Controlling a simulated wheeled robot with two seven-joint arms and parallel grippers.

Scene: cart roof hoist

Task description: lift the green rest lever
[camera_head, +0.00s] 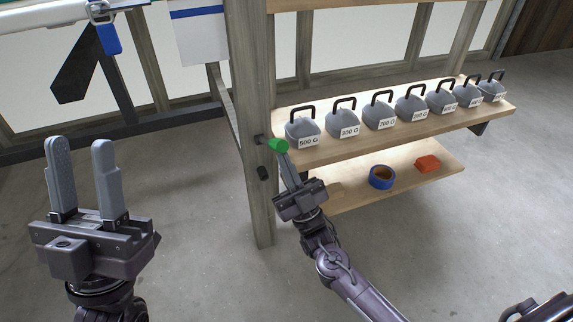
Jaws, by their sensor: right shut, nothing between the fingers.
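The green rest lever (277,145) sticks out from the side of the wooden post, a short green cylinder on a dark mount. My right gripper (286,160) is shut, with its fingertips at the lever's lower right side. The fingers look very close to the lever; I cannot tell whether they touch it. Nothing shows between them. My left gripper (84,172) is open and empty at the left, its fingers pointing up, well away from the lever.
The wooden post (253,198) stands beside the lever, with a small dark peg (263,173) below it. An upper shelf (340,149) holds several labelled grey weights. A lower shelf (400,198) holds a blue tape roll (381,184) and a red block (428,163).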

